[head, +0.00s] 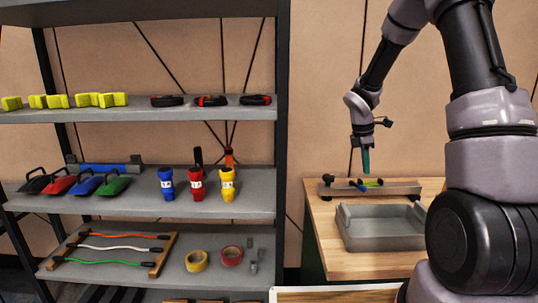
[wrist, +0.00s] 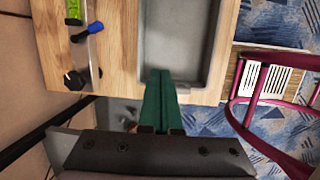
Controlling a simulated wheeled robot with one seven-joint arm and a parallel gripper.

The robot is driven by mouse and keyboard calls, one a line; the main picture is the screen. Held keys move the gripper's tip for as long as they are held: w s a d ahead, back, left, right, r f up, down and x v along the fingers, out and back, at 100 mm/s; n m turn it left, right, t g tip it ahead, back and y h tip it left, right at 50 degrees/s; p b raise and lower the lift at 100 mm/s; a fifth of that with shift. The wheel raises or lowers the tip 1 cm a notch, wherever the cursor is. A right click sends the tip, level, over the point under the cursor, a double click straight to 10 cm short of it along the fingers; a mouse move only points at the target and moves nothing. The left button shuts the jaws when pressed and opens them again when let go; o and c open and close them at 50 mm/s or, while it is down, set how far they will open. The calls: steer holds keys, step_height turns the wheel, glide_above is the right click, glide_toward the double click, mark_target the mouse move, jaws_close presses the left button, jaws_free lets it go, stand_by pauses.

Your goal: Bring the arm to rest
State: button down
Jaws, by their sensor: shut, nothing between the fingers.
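My gripper (head: 366,162) hangs from my arm above the wooden table, pointing down. In the wrist view my gripper (wrist: 161,74) shows its two green fingers pressed together with nothing between them. It is apart from the grey tray (head: 383,243) on the table, which also shows in the wrist view (wrist: 216,48). My arm is bent, with its elbow out of the top of the head view.
The wooden table (head: 320,240) also bears a grey bar (head: 395,188) with a blue and a green item. A shelf rack (head: 60,206) at left holds flashlights, tape rolls, cables and more. A dark red chair (wrist: 235,110) stands beside the table.

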steer(key=s+a+r+m+t+y, duration=0.1)
steer(key=s+r+m, duration=0.45)
steer(key=r, duration=0.35)
steer(key=s+a+r+m+t, duration=0.2)
steer(key=s+r+m, duration=0.35)
steer(key=r, duration=0.35)
steer(key=s+a+r+m+t+y, duration=0.1)
steer(key=s+r+m, duration=0.3)
steer(key=s, duration=0.4)
steer(key=s+a+r+m+t+y, duration=0.2)
steer(key=s+a+r+m, duration=0.1)
steer(key=s+m, duration=0.3)
steer(key=shift+s+a+r+m+y, duration=0.3)
steer(key=shift+s+a+r+m, duration=0.1)
steer(key=shift+s, duration=0.75)
